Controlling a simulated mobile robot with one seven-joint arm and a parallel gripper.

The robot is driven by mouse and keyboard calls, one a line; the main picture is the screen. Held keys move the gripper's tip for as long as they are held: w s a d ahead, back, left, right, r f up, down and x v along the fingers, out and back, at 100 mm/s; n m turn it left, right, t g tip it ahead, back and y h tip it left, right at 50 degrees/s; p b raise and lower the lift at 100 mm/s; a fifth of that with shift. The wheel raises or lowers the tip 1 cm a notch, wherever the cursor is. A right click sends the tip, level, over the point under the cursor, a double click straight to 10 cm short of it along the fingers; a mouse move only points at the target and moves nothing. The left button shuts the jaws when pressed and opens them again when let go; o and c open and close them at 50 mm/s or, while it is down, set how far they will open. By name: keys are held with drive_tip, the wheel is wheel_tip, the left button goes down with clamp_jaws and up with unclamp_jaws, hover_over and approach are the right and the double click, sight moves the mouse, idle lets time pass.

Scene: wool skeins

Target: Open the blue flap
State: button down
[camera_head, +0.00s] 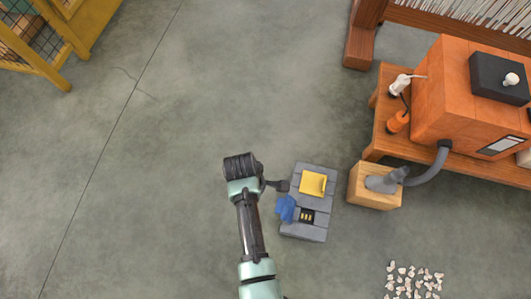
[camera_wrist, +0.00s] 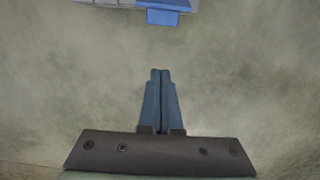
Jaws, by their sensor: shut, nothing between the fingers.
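The blue flap (camera_head: 287,208) is on the left side of a grey box (camera_head: 308,235) on the floor. It sticks out past the box's left edge, and a dark compartment (camera_head: 307,215) with small yellow pieces shows uncovered beside it. In the wrist view, the blue flap (camera_wrist: 163,12) is at the top edge, partly cut off. My gripper (camera_head: 283,186) is at the box's left edge, above the blue flap in the head picture. In the wrist view, its fingers (camera_wrist: 160,72) are together and empty, apart from the flap.
A yellow flap (camera_head: 313,183) lies on the same box. A wooden block (camera_head: 374,187) with a grey nozzle stands to the right, by a bench with an orange machine (camera_head: 453,95). Pale bits (camera_head: 413,281) lie at lower right. The floor left of my arm is clear.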

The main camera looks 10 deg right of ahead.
sight(277, 206)
wheel_tip(277, 206, down, 9)
drive_tip(key=b, duration=0.7)
drive_tip(key=shift+s+d+r+b, duration=0.15)
drive_tip(key=shift+s+d+r, duration=0.1)
drive_tip(key=shift+d, duration=0.45)
drive_tip(key=shift+s+d+r+b, duration=0.1)
drive_tip(key=shift+s+d+r, duration=0.15)
drive_tip(key=shift+d, duration=0.5)
drive_tip(key=shift+s+d+r+b, duration=0.15)
drive_tip(key=shift+s+d, duration=0.15)
drive_tip(key=shift+d, duration=0.4)
drive_tip(key=shift+r, duration=0.1)
drive_tip(key=p, duration=0.2)
drive_tip(key=d+r+y+p, duration=0.1)
drive_tip(key=p, duration=0.1)
drive_tip(key=shift+s+d+r+p, duration=0.25)
drive_tip(key=shift+s+d+p, duration=0.05)
drive_tip(key=shift+p, duration=0.1)
drive_tip(key=shift+f, duration=0.1)
